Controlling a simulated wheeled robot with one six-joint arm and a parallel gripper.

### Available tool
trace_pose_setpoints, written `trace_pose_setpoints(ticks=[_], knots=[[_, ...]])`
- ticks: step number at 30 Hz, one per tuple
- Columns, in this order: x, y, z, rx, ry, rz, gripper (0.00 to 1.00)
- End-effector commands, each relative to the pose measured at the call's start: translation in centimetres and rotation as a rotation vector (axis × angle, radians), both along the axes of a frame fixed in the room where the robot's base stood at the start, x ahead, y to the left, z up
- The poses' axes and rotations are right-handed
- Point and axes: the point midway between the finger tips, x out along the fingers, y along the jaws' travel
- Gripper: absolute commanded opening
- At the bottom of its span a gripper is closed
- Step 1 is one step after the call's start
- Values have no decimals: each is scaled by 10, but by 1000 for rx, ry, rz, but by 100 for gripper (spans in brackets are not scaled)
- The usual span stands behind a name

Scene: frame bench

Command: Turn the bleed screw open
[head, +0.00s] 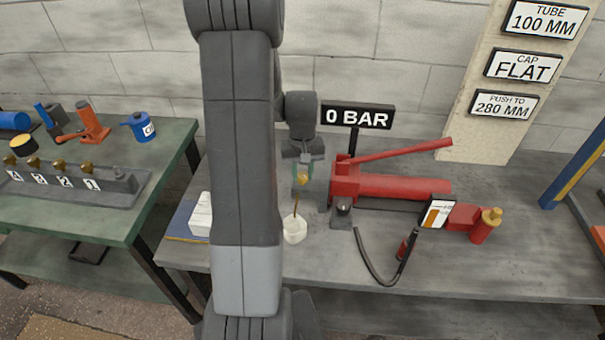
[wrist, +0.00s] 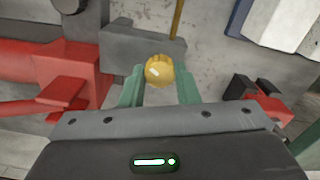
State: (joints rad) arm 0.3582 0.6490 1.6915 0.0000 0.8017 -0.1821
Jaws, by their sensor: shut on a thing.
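The bleed screw, a gold round knob (wrist: 159,71), sits between the green fingers of my gripper (wrist: 159,88) in the wrist view, in front of a grey block (wrist: 140,42). In the head view my gripper (head: 303,170) points down at the left end of the red pump (head: 395,187), with the gold knob (head: 302,179) at its fingertips. The fingers are shut on the knob. A thin brown rod or tube (head: 296,207) runs from below the knob into a white cup (head: 295,230). The screw's thread is hidden. The sign (head: 357,117) reads 0 BAR.
The pump's red handle (head: 405,151) slopes up to the right, close to my gripper. A black hose (head: 365,262) lies at the bench front. A white box (head: 200,214) on a blue item stands left of my arm. The bench's front right is clear.

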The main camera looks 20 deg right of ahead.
Motion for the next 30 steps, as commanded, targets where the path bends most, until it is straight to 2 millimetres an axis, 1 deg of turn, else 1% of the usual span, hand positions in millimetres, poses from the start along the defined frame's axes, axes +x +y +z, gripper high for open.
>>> trace_pose_setpoints(ticks=[6, 15, 22, 30], knots=[[1, 0, 0, -1, -3, 176, 6], [1, 0, 0, -1, -2, 341, 6], [1, 0, 1, -1, -2, 396, 6], [1, 0, 1, -1, -2, 406, 6]])
